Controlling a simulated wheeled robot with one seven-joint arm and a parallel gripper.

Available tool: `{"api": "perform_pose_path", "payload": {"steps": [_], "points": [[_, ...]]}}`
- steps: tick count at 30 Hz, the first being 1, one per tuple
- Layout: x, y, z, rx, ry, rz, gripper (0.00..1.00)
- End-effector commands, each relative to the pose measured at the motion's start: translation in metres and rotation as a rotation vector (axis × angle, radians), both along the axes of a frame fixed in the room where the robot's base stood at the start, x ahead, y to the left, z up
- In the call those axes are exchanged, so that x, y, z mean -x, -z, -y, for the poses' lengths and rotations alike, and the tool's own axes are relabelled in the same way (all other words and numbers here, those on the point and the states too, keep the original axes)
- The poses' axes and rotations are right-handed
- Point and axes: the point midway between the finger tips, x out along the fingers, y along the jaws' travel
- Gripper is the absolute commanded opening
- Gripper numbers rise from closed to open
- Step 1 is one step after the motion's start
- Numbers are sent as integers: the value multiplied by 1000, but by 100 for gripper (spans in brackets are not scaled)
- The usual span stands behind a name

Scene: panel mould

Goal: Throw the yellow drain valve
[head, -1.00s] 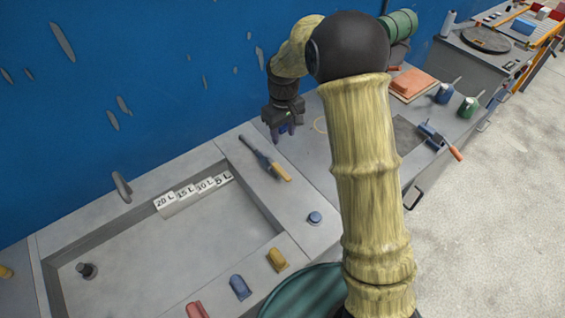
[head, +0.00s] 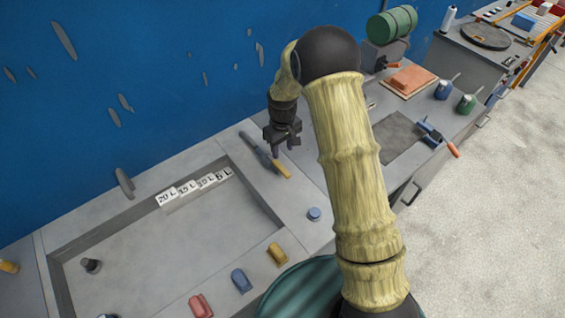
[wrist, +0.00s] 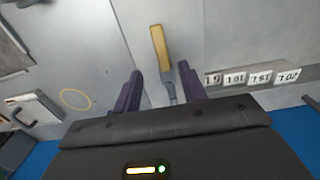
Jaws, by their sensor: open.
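The yellow drain valve is a lever with a grey bar and a yellow handle (head: 281,170). It lies slantwise on the grey ledge right of the basin. In the wrist view the yellow handle (wrist: 160,47) points away from me, beyond my fingers, and its grey bar runs back between them. My gripper (head: 277,152) is open and empty, just above and beside the lever in the head view. In the wrist view my gripper (wrist: 160,88) has its two dark purple fingers apart, either side of the bar's line. I cannot tell the height left between them.
The sunken basin (head: 150,250) has number plates (head: 195,187) along its back edge. Red (head: 201,306), blue (head: 241,281) and yellow (head: 277,254) blocks sit on its front rim. A blue wall (head: 150,70) stands behind.

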Motion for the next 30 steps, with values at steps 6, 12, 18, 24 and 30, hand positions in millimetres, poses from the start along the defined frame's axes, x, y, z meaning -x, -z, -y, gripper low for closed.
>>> {"api": "perform_pose_path", "payload": {"steps": [6,12,18,24,30], "points": [[1,36,0,2,0,-5,42],[1,66,0,1,-1,-3,42],[0,86,0,1,-1,-1,42],[0,91,0,0,-1,1,42],[0,91,0,0,0,1,30]]}}
